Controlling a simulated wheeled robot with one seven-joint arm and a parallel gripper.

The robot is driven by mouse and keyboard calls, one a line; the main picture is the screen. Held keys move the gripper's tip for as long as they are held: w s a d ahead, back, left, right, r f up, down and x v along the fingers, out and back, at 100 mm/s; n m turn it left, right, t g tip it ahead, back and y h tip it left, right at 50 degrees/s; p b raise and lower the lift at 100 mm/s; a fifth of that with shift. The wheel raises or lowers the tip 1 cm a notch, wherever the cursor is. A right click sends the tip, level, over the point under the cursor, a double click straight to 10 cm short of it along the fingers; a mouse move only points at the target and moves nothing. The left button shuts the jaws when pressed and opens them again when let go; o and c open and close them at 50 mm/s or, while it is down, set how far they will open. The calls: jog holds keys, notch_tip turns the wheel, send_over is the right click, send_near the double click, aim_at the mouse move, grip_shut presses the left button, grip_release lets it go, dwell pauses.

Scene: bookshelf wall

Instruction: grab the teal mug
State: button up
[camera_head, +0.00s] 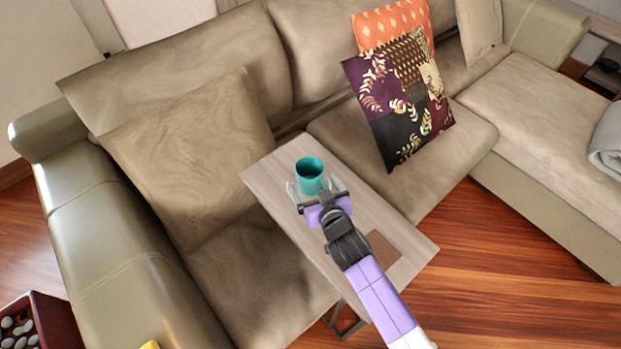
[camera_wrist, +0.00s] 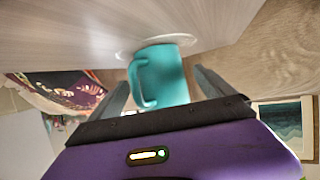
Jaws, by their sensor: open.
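The teal mug (camera_head: 309,172) stands near the far end of a narrow wooden side table (camera_head: 380,218). In the wrist view the mug (camera_wrist: 168,76) lies between the two fingers, with its handle toward the left finger. A pale disc, like a coaster (camera_wrist: 150,42), shows at the mug's base. My gripper (camera_head: 316,187) is open, with a finger on either side of the mug. In the wrist view my gripper (camera_wrist: 160,88) shows gaps between the fingers and the mug. The mug's lower near side is partly hidden by my gripper in the head view.
A beige sofa (camera_head: 250,240) surrounds the table on the left and behind. Patterned cushions (camera_head: 400,95) lean on its right seat. A brown flat patch (camera_head: 384,246) lies on the table's near part. Open wooden floor (camera_head: 490,270) is at the right.

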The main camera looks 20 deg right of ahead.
aim_at(306, 172)
jog(key=x, duration=0.4)
jog(key=shift+a, duration=0.1)
jog(key=c, duration=1.8)
